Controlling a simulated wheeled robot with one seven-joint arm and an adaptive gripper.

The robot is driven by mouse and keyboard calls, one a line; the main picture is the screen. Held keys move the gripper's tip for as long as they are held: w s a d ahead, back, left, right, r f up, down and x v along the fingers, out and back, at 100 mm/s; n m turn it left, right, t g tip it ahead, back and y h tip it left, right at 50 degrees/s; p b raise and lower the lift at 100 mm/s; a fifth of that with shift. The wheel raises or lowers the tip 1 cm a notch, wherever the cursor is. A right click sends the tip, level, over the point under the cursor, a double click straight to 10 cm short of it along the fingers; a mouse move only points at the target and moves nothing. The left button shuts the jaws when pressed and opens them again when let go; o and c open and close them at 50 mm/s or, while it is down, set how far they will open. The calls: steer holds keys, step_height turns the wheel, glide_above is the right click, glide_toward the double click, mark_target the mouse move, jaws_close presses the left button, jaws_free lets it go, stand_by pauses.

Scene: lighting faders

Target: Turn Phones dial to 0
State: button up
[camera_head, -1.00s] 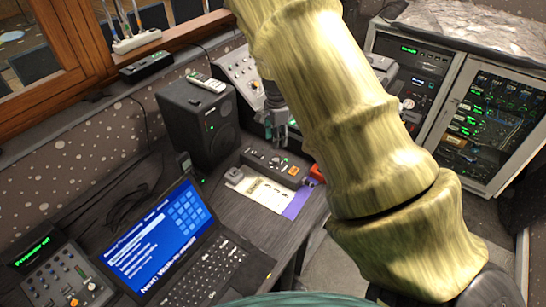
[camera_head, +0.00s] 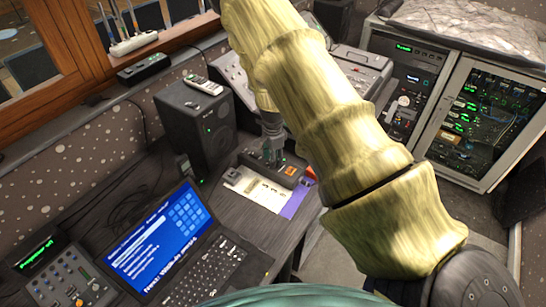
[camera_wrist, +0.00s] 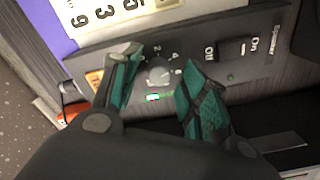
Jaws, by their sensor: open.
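The small dark dial (camera_wrist: 158,74) sits on a grey control box (camera_wrist: 200,38) in the wrist view, with small numbers around it. The dial's name label is not readable to me. My gripper (camera_wrist: 157,63) is open, with one green-padded finger on each side of the dial. I cannot tell whether either finger touches it. In the head view my gripper (camera_head: 271,151) is down at the control box (camera_head: 288,171), and the dial is hidden there.
An on/off switch (camera_wrist: 236,48) is beside the dial. A white number card (camera_head: 256,188) lies in front of the box. A black speaker (camera_head: 200,122) stands to the left, a laptop (camera_head: 190,245) nearer, and a mixer (camera_head: 238,80) behind.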

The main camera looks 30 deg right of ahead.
steer(key=shift+f, duration=0.2)
jaws_close()
